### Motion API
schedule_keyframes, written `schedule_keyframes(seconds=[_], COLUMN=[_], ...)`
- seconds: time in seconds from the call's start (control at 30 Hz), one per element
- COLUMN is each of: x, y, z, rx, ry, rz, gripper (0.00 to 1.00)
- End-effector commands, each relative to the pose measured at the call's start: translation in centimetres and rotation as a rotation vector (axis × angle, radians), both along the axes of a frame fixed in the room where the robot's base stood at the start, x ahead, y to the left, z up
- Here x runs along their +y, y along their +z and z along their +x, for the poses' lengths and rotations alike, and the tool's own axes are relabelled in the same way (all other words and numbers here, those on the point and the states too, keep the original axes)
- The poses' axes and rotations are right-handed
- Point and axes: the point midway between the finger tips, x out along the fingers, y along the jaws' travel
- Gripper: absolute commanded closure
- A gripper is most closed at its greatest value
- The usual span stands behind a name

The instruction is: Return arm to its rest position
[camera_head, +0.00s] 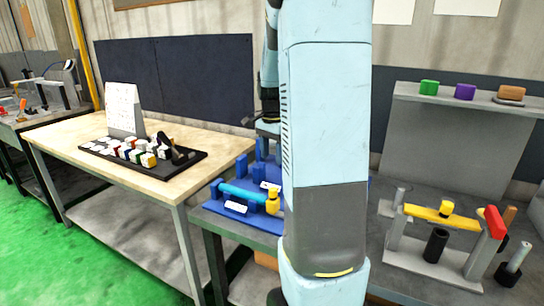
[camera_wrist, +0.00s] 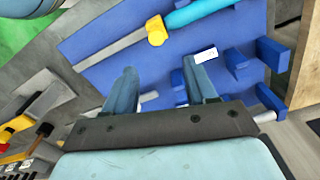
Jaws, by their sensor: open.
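My gripper (camera_wrist: 162,90) shows in the wrist view with its two fingers spread apart and nothing between them. It is above a blue fixture (camera_wrist: 120,62), which carries a light-blue cylinder (camera_wrist: 195,14) with a yellow collar (camera_wrist: 156,30) on a grey rod. In the head view my light-blue arm stands upright in the middle and hides part of the bench behind it. The blue fixture (camera_head: 222,208) with the light-blue cylinder (camera_head: 240,194) lies just left of my arm. The gripper's fingers cannot be made out in the head view.
A wooden table (camera_head: 80,142) at left holds a black tray (camera_head: 185,166) of small blocks and a white board (camera_head: 124,108). At right are a grey stand with a yellow bar (camera_head: 425,214) and a shelf (camera_head: 440,97) with green, purple and brown pieces. Green floor (camera_head: 40,250) is clear.

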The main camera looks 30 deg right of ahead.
Motion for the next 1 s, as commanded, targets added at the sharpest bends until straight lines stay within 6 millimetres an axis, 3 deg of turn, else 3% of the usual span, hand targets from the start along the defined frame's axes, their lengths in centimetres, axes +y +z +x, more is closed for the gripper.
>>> schedule_keyframes(seconds=[0.33,0.47,0.67,1.0], x=[0.1,1.0,4.8,11.8], y=[0.0,0.7,3.8,8.2], z=[0.0,-0.3,-2.3,-7.6], rx=[-0.001,-0.016,-0.083,-0.209], ry=[0.003,0.041,0.217,0.594], rz=[0.0,-0.003,-0.02,-0.087], gripper=[0.44,0.44,0.44,0.44])
